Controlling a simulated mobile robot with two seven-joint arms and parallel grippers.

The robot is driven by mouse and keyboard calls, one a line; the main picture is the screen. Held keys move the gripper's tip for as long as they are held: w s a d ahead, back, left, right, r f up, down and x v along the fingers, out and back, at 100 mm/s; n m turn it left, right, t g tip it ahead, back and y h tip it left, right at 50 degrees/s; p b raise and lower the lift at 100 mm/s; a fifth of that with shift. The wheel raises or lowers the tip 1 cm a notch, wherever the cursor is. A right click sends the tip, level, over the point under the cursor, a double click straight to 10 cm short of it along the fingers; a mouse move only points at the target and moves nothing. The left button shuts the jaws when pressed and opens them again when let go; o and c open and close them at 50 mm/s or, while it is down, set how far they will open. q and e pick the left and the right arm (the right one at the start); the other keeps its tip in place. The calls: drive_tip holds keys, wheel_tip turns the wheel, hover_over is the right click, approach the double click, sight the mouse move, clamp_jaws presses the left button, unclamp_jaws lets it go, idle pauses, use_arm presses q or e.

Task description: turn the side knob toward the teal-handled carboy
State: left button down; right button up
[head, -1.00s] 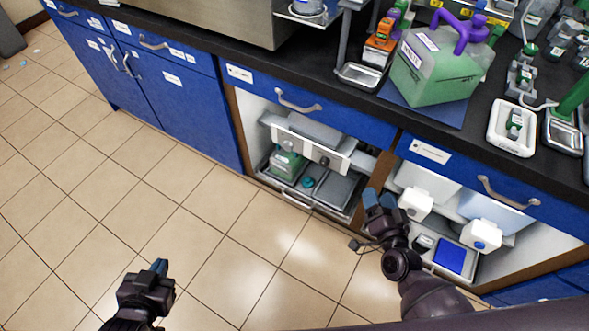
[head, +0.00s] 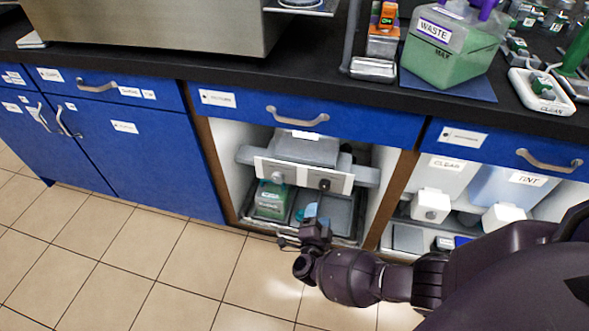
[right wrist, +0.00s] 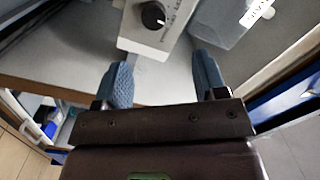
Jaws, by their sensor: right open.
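A white panel (head: 300,174) spans the left open bay under the counter. It carries a pale knob (head: 278,178) at left and a black knob (head: 325,185) at right. The black knob (right wrist: 153,15) also shows at the top of the right wrist view. Below the panel are a green-filled carboy (head: 270,199) and, further right, a teal part partly hidden by my gripper; I cannot tell whether it is a handle. My right gripper (head: 311,211) is below the black knob, apart from it. Its blue fingers are open and empty in the right wrist view (right wrist: 163,77). My left gripper is out of view.
Wooden dividers (head: 401,190) and a blue drawer (head: 302,116) frame the bay. The right bay holds containers labelled CLEAR (head: 447,172) and TINT (head: 512,185). A waste carboy (head: 452,50) stands on the counter. The tiled floor (head: 140,255) at left is clear.

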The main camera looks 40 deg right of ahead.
sight(323, 189)
drive_tip(key=shift+g+h, duration=0.3)
drive_tip(key=shift+g, duration=0.1)
drive_tip(key=x, duration=0.3)
drive_tip(key=f+b+x, duration=0.1)
drive_tip(key=x, duration=0.2)
drive_tip(key=b+x, duration=0.1)
drive_tip(key=x, duration=0.2)
drive_tip(key=shift+w+d+f, duration=0.15)
drive_tip(key=shift+w, duration=0.25)
drive_tip(key=shift+b+x, duration=0.35)
drive_tip(key=shift+x, duration=0.45)
drive_tip(key=c, duration=0.9)
